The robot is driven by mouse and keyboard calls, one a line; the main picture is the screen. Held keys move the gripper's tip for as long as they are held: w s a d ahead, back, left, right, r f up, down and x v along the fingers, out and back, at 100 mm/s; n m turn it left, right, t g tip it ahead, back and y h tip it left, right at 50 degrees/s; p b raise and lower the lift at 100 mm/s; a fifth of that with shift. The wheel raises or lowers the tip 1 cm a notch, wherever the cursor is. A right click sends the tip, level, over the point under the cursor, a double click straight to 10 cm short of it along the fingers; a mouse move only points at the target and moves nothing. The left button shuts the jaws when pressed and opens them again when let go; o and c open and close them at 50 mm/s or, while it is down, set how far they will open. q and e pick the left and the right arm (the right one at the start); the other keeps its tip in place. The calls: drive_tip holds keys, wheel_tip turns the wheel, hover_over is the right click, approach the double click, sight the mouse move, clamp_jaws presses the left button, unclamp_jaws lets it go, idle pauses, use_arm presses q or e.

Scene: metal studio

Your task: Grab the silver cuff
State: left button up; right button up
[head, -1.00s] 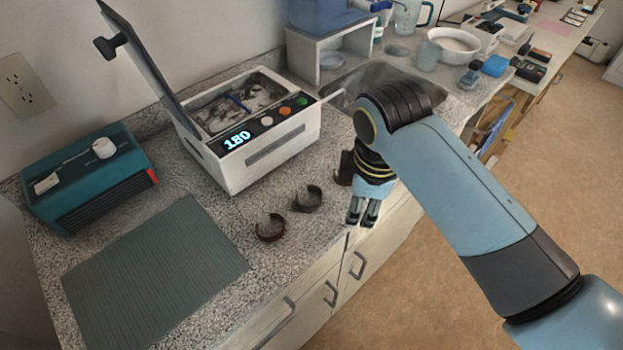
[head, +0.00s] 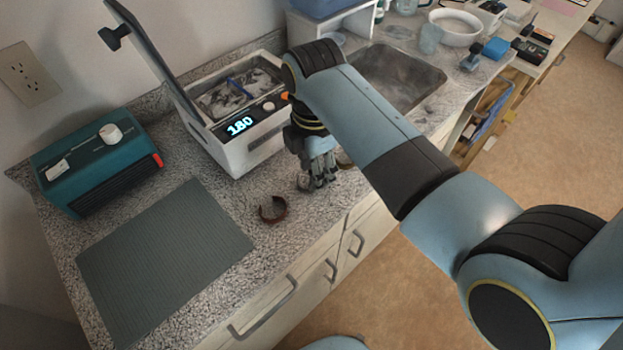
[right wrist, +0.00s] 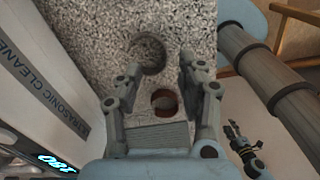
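Cuffs lie on the speckled counter. A grey, silver-looking cuff (right wrist: 148,52) is near the fingertips in the right wrist view; in the head view my gripper largely hides that spot. A reddish-brown cuff (head: 272,210) lies nearer the mat; it also shows between the finger bases in the right wrist view (right wrist: 163,102). Another cuff (head: 345,160) is partly hidden beyond the gripper. My right gripper (head: 316,184) is low over the counter, fingers apart, with nothing held; it frames the grey cuff (right wrist: 160,66). My left gripper (right wrist: 240,142) appears small at the right wrist view's lower right; its opening is unclear.
An ultrasonic cleaner (head: 245,152) with raised lid stands close beside my right gripper. A teal box (head: 95,170) and a ribbed grey mat (head: 165,260) are to the left. A sink (head: 400,80) lies beyond. The counter's front edge is near the cuffs.

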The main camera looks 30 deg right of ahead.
wheel_tip(320, 180, down, 4)
drive_tip(key=shift+s+f+p, duration=0.1)
drive_tip(key=shift+s+p, duration=0.05)
drive_tip(key=shift+p, duration=0.15)
clamp_jaws()
